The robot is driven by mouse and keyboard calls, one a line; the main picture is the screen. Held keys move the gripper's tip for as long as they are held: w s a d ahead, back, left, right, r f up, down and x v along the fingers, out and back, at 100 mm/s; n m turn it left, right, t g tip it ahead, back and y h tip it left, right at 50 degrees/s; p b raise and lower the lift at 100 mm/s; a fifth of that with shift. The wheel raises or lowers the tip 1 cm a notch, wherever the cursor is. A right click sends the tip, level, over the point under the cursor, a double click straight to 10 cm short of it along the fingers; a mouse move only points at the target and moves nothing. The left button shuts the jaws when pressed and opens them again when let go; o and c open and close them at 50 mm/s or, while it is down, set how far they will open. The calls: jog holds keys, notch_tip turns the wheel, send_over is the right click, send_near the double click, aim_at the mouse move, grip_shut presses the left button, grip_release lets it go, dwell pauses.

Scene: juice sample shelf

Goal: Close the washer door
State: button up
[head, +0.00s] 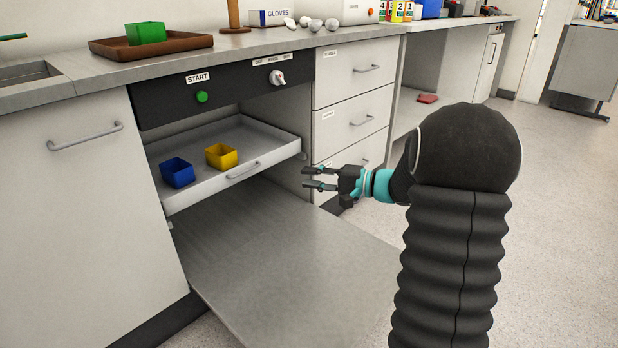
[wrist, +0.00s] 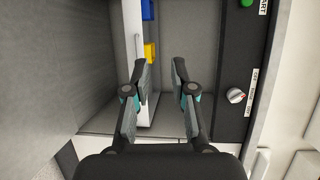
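The washer door (head: 285,265) is open, folded down as a flat grey panel in front of the washer. In the wrist view a large grey surface on the left (wrist: 45,60) looks like this door. The washer's black panel (head: 235,88) is above the opening. Inside the opening is a grey rack (head: 243,171) with a handle, holding a blue cup (head: 177,172) and a yellow cup (head: 221,156). My gripper (head: 306,178) is open and empty, to the right of the rack and above the door. Its spread fingers also show in the wrist view (wrist: 159,66).
The panel carries a green start button (head: 202,97) and a dial (head: 277,78). Drawers (head: 352,118) stand right of the washer, near my gripper. On the counter above are a brown tray (head: 185,42) and a green cup (head: 146,32). The floor at right (head: 565,200) is clear.

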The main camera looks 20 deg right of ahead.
jog(key=v, duration=1.1)
